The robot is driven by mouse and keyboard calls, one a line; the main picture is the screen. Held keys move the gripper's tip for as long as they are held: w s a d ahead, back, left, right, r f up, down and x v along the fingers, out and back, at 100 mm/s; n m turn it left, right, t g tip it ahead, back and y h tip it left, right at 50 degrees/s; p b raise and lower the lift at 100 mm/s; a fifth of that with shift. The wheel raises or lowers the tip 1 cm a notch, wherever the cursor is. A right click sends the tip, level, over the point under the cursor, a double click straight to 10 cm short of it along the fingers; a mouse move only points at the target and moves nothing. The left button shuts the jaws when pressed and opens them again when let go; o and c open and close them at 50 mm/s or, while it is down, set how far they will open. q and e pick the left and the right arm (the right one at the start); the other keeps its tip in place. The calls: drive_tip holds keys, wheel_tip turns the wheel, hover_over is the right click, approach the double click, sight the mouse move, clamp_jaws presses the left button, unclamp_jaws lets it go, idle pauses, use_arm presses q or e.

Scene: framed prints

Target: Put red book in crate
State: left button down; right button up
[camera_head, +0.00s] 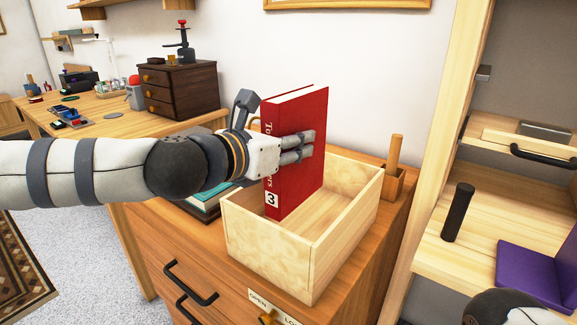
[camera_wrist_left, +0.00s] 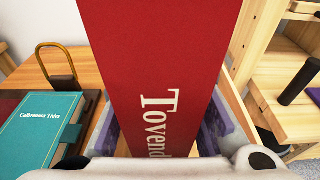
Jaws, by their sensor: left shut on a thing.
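The red book (camera_head: 298,168) stands upright in the head view, with white lettering and a "3" label on its spine. My left gripper (camera_head: 298,150) is shut on the red book, its fingers across the cover. The book's lower part is inside the light wooden crate (camera_head: 273,256), behind its front wall; I cannot tell whether it touches the crate floor.
The crate sits on a wooden drawer cabinet (camera_head: 190,262). A teal book (camera_head: 208,200) lies to its left, and a small wooden holder (camera_head: 394,180) stands behind it at right. Shelves with a purple object (camera_head: 530,275) and a dark cylinder (camera_head: 458,212) are at right.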

use_arm(q)
drive_tip(key=f, duration=0.2)
drive_tip(key=w+f, duration=0.1)
drive_tip(key=f, duration=0.1)
drive_tip(key=shift+a+b, duration=0.35)
drive_tip(key=shift+b, duration=0.05)
drive_tip(key=shift+f, duration=0.1)
drive_tip(key=shift+f, duration=0.2)
drive_tip(key=c, duration=1.2)
unclamp_jaws()
drive_tip(key=shift+c, duration=0.2)
